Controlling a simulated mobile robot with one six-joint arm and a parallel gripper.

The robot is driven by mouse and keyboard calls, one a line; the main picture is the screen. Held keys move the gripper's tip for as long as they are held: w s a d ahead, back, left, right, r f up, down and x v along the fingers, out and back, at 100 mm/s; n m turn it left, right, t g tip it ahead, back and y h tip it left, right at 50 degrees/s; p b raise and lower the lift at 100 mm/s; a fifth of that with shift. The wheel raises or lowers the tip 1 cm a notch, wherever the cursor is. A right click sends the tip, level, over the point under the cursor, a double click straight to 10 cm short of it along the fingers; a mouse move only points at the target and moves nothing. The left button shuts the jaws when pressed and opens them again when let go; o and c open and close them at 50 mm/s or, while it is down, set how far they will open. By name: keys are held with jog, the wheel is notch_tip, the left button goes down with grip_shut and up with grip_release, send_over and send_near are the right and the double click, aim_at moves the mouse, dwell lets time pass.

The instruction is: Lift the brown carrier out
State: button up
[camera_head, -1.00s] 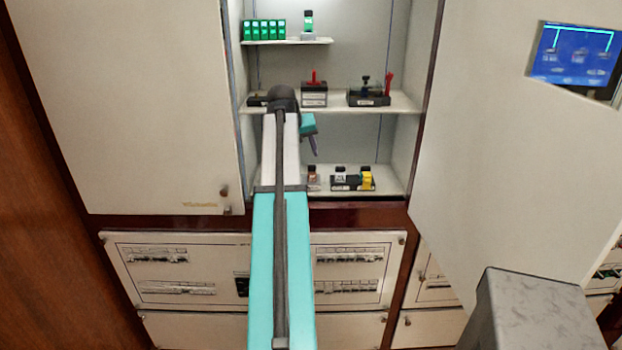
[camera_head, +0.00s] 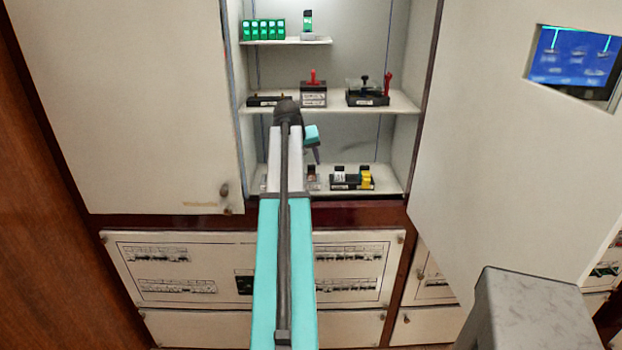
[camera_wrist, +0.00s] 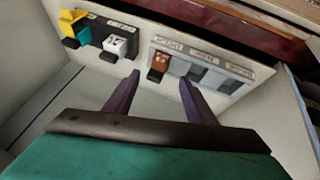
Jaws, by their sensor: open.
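The brown carrier (camera_wrist: 161,62) is a small brown block in the left slot of a pale labelled holder (camera_wrist: 192,50) in the wrist view. It also shows in the head view as a small brown shape (camera_head: 311,173) on the lowest cabinet shelf, partly hidden behind my arm. My gripper (camera_wrist: 158,82) is open in the wrist view. Its two dark purple fingers are spread, and their tips lie short of the holder, with the brown carrier between them in the picture. No contact with the carrier shows. In the head view the fingers are mostly hidden.
Beside the holder is a black rail (camera_wrist: 104,34) with white, yellow and teal blocks. Two grey slots lie right of the brown carrier. The middle shelf (camera_head: 412,103) is above, and cabinet doors stand to both sides.

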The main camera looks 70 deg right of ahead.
aim_at(311, 170)
jog(key=shift+p+x, duration=0.45)
jog(key=shift+x, duration=0.35)
jog(key=shift+p+x, duration=0.55)
jog(key=shift+x, duration=1.2)
jog(key=shift+d+r, duration=0.1)
jog(key=shift+d, duration=0.05)
jog(key=shift+s, duration=0.1)
jog(key=c, duration=1.2)
